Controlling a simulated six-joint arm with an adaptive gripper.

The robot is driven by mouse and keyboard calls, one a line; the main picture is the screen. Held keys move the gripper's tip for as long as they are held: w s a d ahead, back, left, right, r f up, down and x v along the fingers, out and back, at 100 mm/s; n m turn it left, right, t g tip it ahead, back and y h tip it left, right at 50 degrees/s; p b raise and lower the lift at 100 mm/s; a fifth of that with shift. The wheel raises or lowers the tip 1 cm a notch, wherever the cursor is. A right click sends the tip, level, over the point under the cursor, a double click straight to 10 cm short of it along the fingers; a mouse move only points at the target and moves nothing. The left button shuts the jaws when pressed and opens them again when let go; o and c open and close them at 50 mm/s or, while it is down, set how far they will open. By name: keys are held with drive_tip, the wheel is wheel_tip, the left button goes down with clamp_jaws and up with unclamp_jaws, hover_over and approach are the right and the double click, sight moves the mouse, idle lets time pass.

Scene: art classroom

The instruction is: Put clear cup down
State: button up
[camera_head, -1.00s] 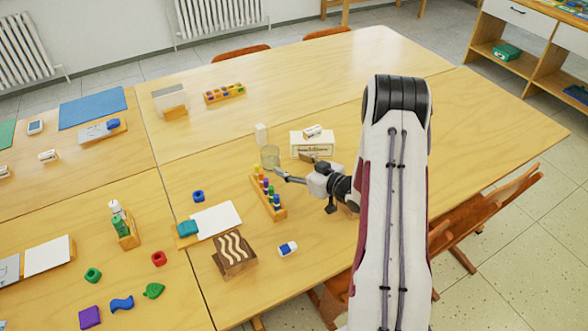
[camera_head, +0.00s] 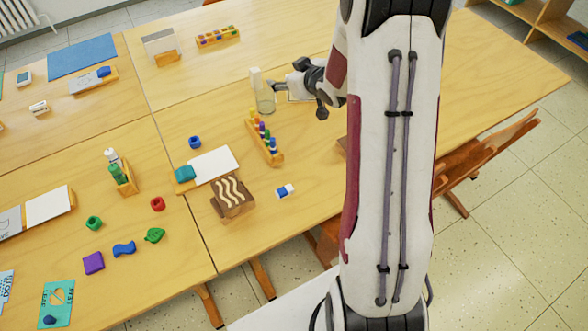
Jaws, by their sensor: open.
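The clear cup (camera_head: 265,101) stands upright on the wooden table, just behind the rack of coloured markers (camera_head: 264,143). My gripper (camera_head: 275,87) is open at the upper right side of the cup. Its fingertips are small in this view and overlap the cup's rim, so I cannot tell whether they touch it. A slim white object (camera_head: 255,76) stands right behind the cup and shows partly through or above it.
The table left of the cup is clear.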

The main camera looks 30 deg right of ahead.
drive_tip(key=s+a+r+m+g+h, duration=0.1)
drive_tip(key=s+a+r+g, duration=0.15)
drive_tip(key=s+r, duration=0.45)
drive_tip(key=s+a+r+m+g+h, duration=0.1)
drive_tip(key=s+a+r+h, duration=0.1)
drive_tip(key=s+a+r, duration=0.35)
drive_tip(key=s+a+r+g+y, duration=0.1)
drive_tip(key=s+a, duration=0.2)
drive_tip(key=s, duration=0.5)
drive_tip(key=s+a+r+g+y, duration=0.1)
drive_tip(key=s+a, duration=0.3)
drive_tip(key=s, duration=0.5)
drive_tip(key=s+a+r+g+y, duration=0.1)
drive_tip(key=s+a, duration=0.3)
drive_tip(key=s, duration=0.4)
drive_tip(key=shift+s+a+m, duration=0.25)
drive_tip(key=shift+s+m, duration=0.05)
drive_tip(key=shift+s, duration=0.1)
